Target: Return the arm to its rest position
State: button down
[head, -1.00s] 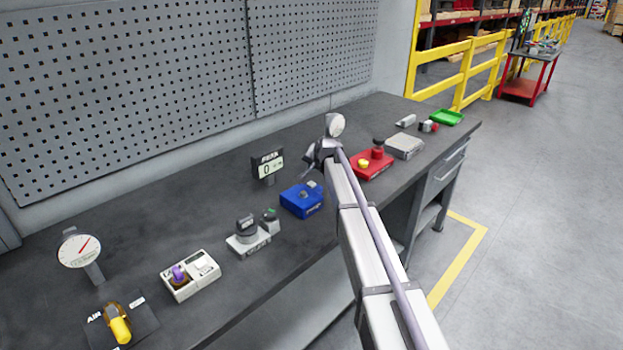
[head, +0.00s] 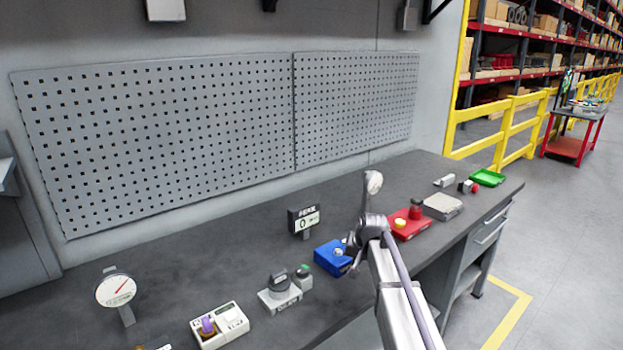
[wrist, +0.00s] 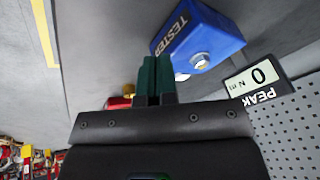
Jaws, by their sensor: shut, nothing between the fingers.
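My gripper (wrist: 154,75) shows in the wrist view with its two dark green fingers together and nothing between them. In the head view my arm reaches over the workbench (head: 190,275), and the wrist hides the fingertips. The blue tester block (head: 332,257) stands just left of my wrist. In the wrist view the tester (wrist: 200,38) lies beyond and right of the fingers, apart from them.
A peak display (head: 304,220) stands behind the tester. A red block (head: 410,224) with knobs and a grey plate (head: 443,207) are to the right. A dial gauge (head: 115,290) and a white box (head: 220,325) are to the left. A pegboard (head: 170,140) backs the bench.

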jog(key=s+f+n+g+h, duration=0.1)
jog(key=s+g, duration=0.3)
jog(key=s, duration=2.9)
jog(key=shift+a+f+n, duration=0.15)
jog(key=shift+a+n, duration=0.05)
jog(key=shift+n, duration=0.7)
